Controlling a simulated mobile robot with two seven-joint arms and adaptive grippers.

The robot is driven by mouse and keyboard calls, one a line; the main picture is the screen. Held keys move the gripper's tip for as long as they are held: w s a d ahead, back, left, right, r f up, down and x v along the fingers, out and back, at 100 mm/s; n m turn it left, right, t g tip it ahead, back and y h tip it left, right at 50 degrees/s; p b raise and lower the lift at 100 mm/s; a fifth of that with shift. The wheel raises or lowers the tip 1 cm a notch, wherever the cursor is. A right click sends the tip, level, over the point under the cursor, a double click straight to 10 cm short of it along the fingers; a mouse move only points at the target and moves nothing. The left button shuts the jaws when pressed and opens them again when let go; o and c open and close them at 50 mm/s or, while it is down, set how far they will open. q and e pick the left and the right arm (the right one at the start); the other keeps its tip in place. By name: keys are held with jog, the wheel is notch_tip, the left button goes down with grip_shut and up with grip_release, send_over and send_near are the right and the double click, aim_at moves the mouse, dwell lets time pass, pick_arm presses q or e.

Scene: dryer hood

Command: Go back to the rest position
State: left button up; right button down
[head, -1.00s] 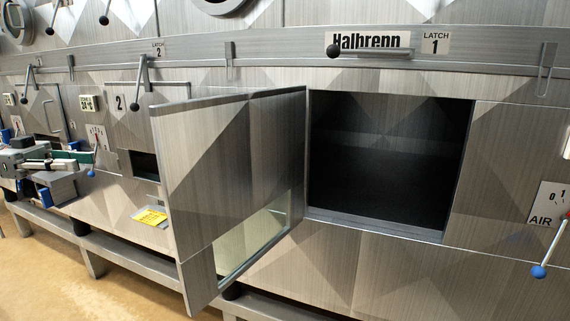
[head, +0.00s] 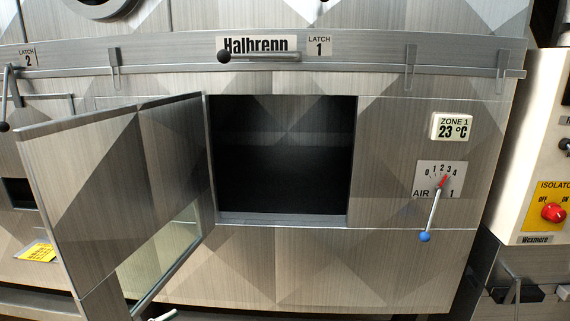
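Neither of my grippers can be made out in the head view. The dryer hood's metal door (head: 110,185) stands swung open to the left, with a glass pane in its lower part. The opening (head: 282,155) behind it is dark and looks empty. The latch 1 lever (head: 262,56) with a black knob lies level above the opening, beside the "Halbrenn" plate. The air 1 lever (head: 433,212) with a blue knob hangs down from its dial, right of the opening.
A zone 1 display (head: 452,127) reads 23 °C. A white isolator box (head: 530,140) with a red knob (head: 553,212) stands at the right. The latch 2 lever (head: 8,95) and a yellow label (head: 37,252) are at the left. The open door juts out toward me.

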pick_arm(q)
jog(key=s+d+f+n+g+y, duration=0.1)
jog(key=s+d+f+n+y, duration=0.3)
jog(key=s+f, duration=0.6)
jog(key=s+d+f+n+g+y, duration=0.1)
jog(key=s+d+f+n+y, duration=0.4)
jog(key=s+f+y, duration=0.3)
jog(key=s+f+n, duration=0.1)
jog(key=s+f, duration=0.1)
jog(key=s, duration=0.1)
jog(key=shift+s+d+g+p, duration=0.15)
jog(key=shift+d+g+p, duration=0.1)
jog(key=shift+g+p, duration=0.15)
jog(key=shift+a, duration=0.1)
